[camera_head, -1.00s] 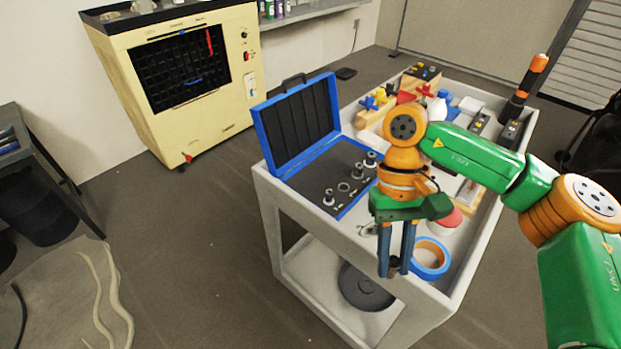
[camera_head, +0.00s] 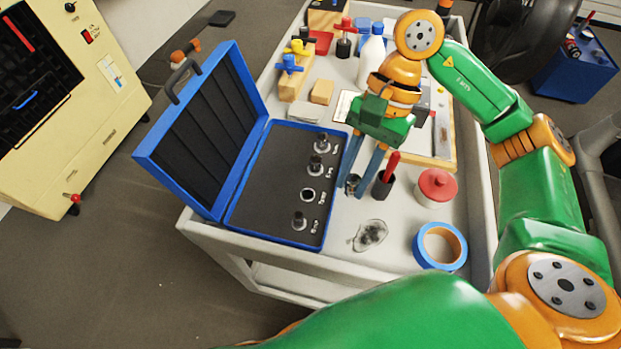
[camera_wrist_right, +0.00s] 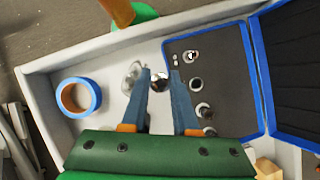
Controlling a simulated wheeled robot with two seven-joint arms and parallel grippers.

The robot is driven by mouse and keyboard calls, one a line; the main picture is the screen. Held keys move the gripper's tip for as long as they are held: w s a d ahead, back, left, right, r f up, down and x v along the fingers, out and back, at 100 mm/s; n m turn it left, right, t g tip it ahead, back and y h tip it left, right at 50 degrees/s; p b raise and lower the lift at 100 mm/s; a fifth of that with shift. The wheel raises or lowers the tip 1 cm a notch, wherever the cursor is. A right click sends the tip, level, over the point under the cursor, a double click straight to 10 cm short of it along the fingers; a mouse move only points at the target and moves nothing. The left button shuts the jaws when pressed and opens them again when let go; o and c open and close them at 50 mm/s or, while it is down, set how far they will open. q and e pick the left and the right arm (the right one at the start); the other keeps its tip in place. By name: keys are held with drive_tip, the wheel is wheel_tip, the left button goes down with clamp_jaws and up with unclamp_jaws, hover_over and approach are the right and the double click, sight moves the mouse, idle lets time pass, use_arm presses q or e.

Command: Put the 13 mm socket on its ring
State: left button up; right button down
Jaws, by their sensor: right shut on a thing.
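My right gripper (camera_head: 364,186) is shut on a small metal socket (camera_head: 352,184), upright between its fingertips. The socket also shows in the right wrist view (camera_wrist_right: 160,80). It hangs just right of the open blue case (camera_head: 232,205), outside its edge. The empty ring (camera_head: 307,195) lies on the case's dark foam, in a row with seated sockets; it also shows in the wrist view (camera_wrist_right: 195,84). One socket (camera_head: 299,219) stands on the near side of the ring and two (camera_head: 316,165) on the far side. Size labels are too small to read. My left gripper is not in view.
A red-lidded jar (camera_head: 436,188), blue tape roll (camera_head: 440,246) and a clear bag of small parts (camera_head: 369,235) lie on the grey cart (camera_head: 345,262). The case lid (camera_head: 205,135) stands open at left.

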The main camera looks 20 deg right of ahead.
drive_tip(key=s+d+m+t+b, duration=0.1)
drive_tip(key=d+m+t+b, duration=0.3)
drive_tip(key=m, duration=0.8)
drive_tip(key=shift+t, duration=0.5)
drive_tip(key=w+a+f+p, duration=0.3)
drive_tip(key=w+a+f, duration=0.1)
drive_tip(key=w+a+f+p, duration=0.3)
drive_tip(key=w+a+f, duration=0.1)
drive_tip(key=w+f, duration=0.1)
drive_tip(key=shift+a, duration=0.3)
wheel_tip(320, 180, down, 3)
drive_tip(key=shift+w+a+r+p, duration=0.1)
drive_tip(key=shift+w+p, duration=0.05)
drive_tip(key=shift+p, duration=0.35)
drive_tip(key=shift+f, duration=0.55)
drive_tip(key=c, duration=0.7)
unclamp_jaws()
